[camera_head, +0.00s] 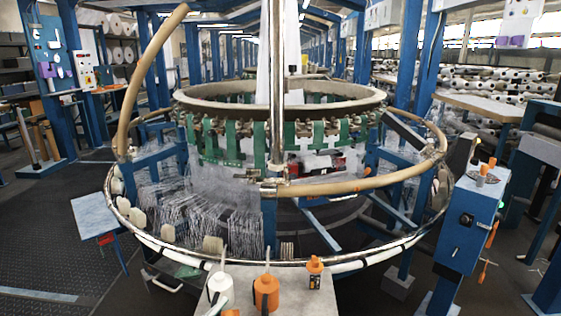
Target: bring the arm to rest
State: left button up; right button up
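Neither of my arms nor my grippers shows in the head view. A large circular loom (278,98) fills the middle, with a wide upper ring and green parts hanging below it. A tan and metal hoop (350,186) runs around it, and its left part rises high. White threads (205,215) hang inside the loom at the left.
A pale table (290,304) at the bottom holds a white bottle (220,290), an orange bottle (266,293) and a smaller orange container (314,273). A blue control box (470,225) stands at the right. Dark floor (45,235) is open at the left.

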pick_arm(q)
jog(key=s+a+f+n+g+y, duration=0.2)
jog(key=s+a+f, duration=0.2)
jog(key=f, duration=0.4)
jog(key=s+a+f+n+g+y, duration=0.2)
jog(key=s+a+f, duration=0.3)
jog(key=f, duration=0.3)
jog(key=s+a+f+n+g+y+p, duration=0.1)
jog(key=s+a+f+n+g+y, duration=0.1)
jog(key=s+f, duration=0.4)
notch_tip(320, 180, down, 3)
jog(key=a+n+y, duration=0.1)
jog(key=a, duration=0.1)
jog(key=shift+s+a+n+g+y, duration=0.25)
jog(key=shift+a+n+g+y, duration=0.05)
jog(key=shift+a+n, duration=0.1)
